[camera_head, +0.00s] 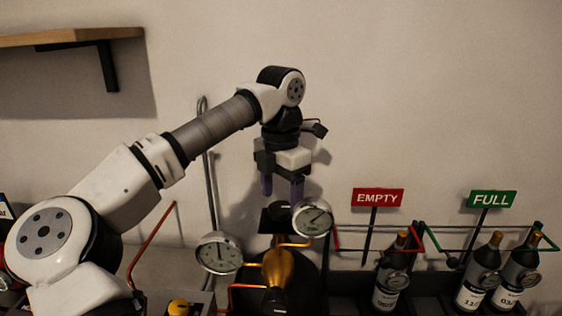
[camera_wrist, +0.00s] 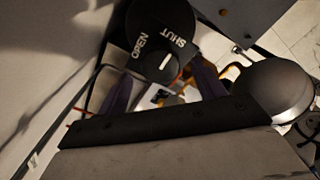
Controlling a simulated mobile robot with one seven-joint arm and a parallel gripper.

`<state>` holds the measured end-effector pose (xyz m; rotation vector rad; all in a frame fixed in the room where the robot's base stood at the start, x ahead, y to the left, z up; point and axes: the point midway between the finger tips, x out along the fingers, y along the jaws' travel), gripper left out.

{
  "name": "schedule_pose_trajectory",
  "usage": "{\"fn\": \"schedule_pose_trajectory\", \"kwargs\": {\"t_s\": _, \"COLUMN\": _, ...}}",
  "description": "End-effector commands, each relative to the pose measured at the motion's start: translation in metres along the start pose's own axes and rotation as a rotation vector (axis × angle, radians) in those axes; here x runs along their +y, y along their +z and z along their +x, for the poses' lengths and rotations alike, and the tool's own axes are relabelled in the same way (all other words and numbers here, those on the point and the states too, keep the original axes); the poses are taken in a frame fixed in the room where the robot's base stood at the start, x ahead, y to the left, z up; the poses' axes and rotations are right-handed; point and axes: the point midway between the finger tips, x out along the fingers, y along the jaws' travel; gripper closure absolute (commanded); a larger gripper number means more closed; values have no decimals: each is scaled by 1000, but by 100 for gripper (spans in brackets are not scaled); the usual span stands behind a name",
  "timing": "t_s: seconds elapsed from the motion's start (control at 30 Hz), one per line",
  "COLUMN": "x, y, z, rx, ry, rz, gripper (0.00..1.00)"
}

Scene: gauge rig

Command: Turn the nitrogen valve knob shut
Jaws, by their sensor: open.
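In the head view a dark knob (camera_head: 277,216) shows just under my gripper (camera_head: 282,192). My gripper points down and is open, its two purple fingers apart with nothing held. In the wrist view the fingers (camera_wrist: 163,82) show on either side below the knob's face; whether they touch it I cannot tell. Another black knob (camera_head: 275,301) is at the bottom, in front of the brass body (camera_head: 280,268).
A round gauge (camera_head: 313,217) is close to the right of my fingers, and another gauge (camera_head: 219,252) is lower left. A red EMPTY sign (camera_head: 377,197) and a green FULL sign (camera_head: 491,199) stand by racked bottles (camera_head: 391,277). A vertical pipe (camera_head: 210,180) runs up the wall.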

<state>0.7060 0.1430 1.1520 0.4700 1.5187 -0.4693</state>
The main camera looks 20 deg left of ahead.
Motion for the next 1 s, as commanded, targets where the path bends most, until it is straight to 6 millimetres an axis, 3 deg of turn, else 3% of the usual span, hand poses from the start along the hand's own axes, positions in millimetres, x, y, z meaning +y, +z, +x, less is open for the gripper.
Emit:
{"fn": "schedule_pose_trajectory", "kwargs": {"t_s": 0.3, "x": 0, "y": 1, "z": -74, "rx": -3, "ry": 3, "rz": 0, "gripper": 31}}
{"fn": "schedule_pose_trajectory", "kwargs": {"t_s": 0.43, "x": 0, "y": 0, "z": -98, "rx": -1, "ry": 2, "rz": 0, "gripper": 31}}
{"fn": "schedule_pose_trajectory", "kwargs": {"t_s": 0.63, "x": 0, "y": 0, "z": -114, "rx": -1, "ry": 1, "rz": 2, "gripper": 31}}
{"fn": "schedule_pose_trajectory", "kwargs": {"t_s": 1.0, "x": 0, "y": 0, "z": -115, "rx": -1, "ry": 0, "rz": 2, "gripper": 31}}
